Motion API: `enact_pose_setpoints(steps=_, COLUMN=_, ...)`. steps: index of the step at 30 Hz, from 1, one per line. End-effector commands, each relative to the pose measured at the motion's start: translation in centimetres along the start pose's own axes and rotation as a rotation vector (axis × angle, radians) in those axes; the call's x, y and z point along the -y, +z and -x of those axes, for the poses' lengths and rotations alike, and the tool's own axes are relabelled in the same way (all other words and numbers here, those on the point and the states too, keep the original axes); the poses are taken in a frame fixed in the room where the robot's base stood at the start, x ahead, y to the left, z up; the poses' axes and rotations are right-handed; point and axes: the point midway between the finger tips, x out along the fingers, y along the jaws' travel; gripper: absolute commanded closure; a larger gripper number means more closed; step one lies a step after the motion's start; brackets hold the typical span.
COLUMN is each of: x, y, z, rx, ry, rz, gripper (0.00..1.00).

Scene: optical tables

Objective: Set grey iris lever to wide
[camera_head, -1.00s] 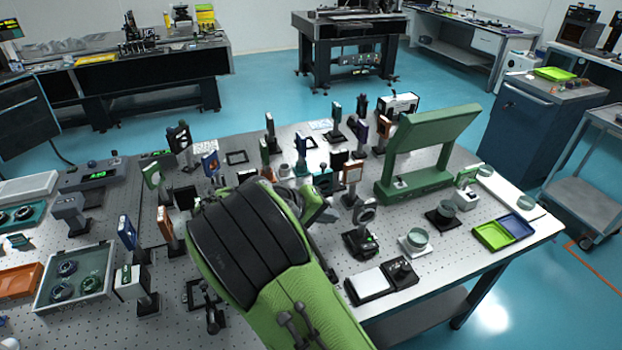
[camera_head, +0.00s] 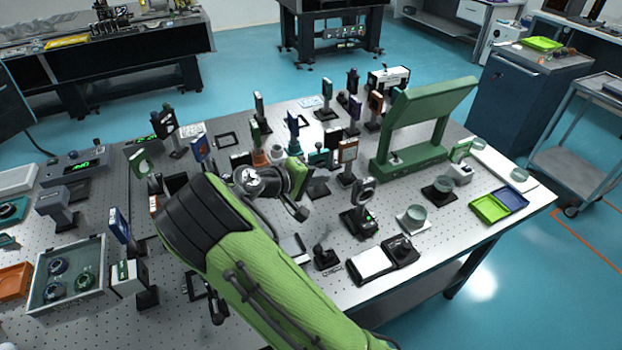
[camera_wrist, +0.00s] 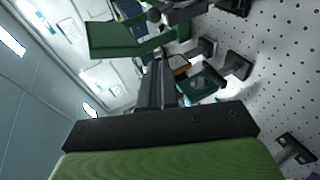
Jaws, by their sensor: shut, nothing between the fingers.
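A dark grey ring-shaped mount (camera_head: 365,194) stands upright on a post right of my arm in the head view. It may be the grey iris; I cannot make out a lever or its setting. My gripper (camera_wrist: 160,72) is shut and empty in the wrist view, its dark fingers together and pointing up the picture. A teal-framed part (camera_wrist: 208,84) and an orange-rimmed part show just right of the fingertips, with no clear contact. In the head view my arm reaches over the table from the lower right, and its fingertips are hard to make out there.
Many post-mounted optics crowd the perforated table (camera_head: 450,225) around my wrist. A tall green stand (camera_head: 425,130) rises at the right. A black-and-white pad box (camera_head: 383,260), glass dishes and green and blue trays (camera_head: 498,204) lie near the right edge.

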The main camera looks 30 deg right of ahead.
Motion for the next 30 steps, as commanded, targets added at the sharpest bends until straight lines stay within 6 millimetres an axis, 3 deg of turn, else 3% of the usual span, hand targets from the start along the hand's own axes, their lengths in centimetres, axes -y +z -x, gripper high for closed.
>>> enact_pose_setpoints(steps=5, x=0.0, y=0.1, z=-4.0, rx=0.005, ry=0.0, rz=-0.001, gripper=1.0)
enact_pose_setpoints(steps=10, x=0.0, y=2.2, z=-5.9, rx=0.003, ry=-0.001, rz=0.001, gripper=1.0)
enact_pose_setpoints(steps=30, x=-0.5, y=2.9, z=-6.6, rx=0.001, ry=-0.033, rz=-0.009, gripper=1.0)
